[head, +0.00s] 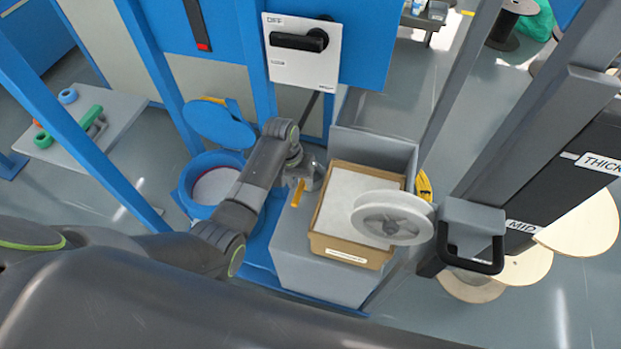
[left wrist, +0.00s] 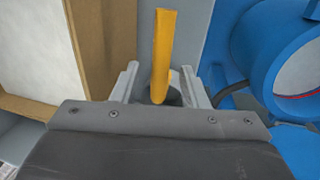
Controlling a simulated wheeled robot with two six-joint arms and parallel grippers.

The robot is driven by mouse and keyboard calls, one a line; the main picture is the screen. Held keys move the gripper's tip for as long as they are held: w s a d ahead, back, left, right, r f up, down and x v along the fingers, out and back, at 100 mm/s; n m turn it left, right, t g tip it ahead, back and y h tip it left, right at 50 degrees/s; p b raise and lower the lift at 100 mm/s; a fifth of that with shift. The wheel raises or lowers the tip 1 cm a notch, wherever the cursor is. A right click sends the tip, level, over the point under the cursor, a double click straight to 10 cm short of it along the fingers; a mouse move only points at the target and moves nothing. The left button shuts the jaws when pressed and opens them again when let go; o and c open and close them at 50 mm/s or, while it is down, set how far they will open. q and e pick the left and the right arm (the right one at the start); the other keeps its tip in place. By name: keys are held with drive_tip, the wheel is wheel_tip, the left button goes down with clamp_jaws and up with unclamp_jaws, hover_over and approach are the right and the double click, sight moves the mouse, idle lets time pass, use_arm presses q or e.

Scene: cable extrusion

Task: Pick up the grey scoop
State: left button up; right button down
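An orange-yellow handle (head: 297,193) stands up from the grey box top, left of the brown tray. It looks like the scoop's handle; a grey scoop body cannot be made out clearly. In the left wrist view the handle (left wrist: 163,48) rises between the fingers of my left gripper (left wrist: 162,85), with a gap on each side. A dark grey shape lies behind the handle's lower end, partly hidden by the gripper. In the head view my left gripper (head: 308,180) is close beside the handle. My right gripper is not in view.
The brown tray (head: 345,250) with white material sits on the grey box (head: 325,280). A grey spool (head: 392,218) overhangs its right side. A blue bucket (head: 190,208) with an open lid (head: 217,125) stands to the left. A switch panel (head: 300,65) is behind.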

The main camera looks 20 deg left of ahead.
use_arm(q)
drive_tip(key=shift+d+f, duration=0.25)
drive_tip(key=shift+f, duration=0.9)
drive_tip(key=shift+c, duration=0.4)
clamp_jaws()
